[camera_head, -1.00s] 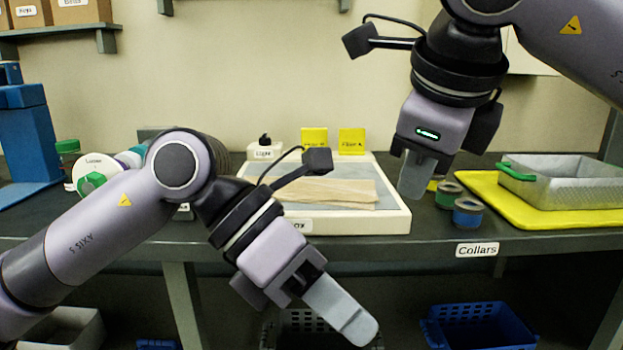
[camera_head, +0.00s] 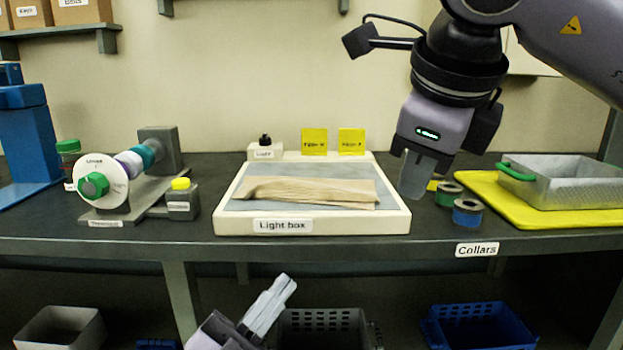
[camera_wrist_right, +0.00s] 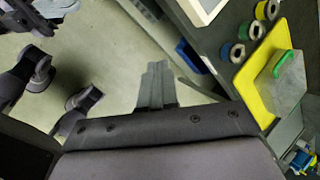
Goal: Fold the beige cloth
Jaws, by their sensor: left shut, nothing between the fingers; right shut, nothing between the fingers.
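The beige cloth (camera_head: 310,192) lies flat in a folded, layered strip on the grey surface of the white light box (camera_head: 225,215). My left gripper (camera_head: 277,288) is low in the head view, in front of and below the table edge, shut and empty, away from the cloth. My right gripper (camera_head: 415,190) hangs to the right of the light box, shut and empty, apart from the cloth. In the right wrist view its shut fingers (camera_wrist_right: 156,75) point over the floor.
Collars (camera_head: 467,212) stand right of the light box, beside a metal tray (camera_head: 575,190) on a yellow mat (camera_head: 500,205). A device with a green knob (camera_head: 93,185) stands at left. A small bottle (camera_head: 264,150) and yellow blocks (camera_head: 314,141) are behind the box.

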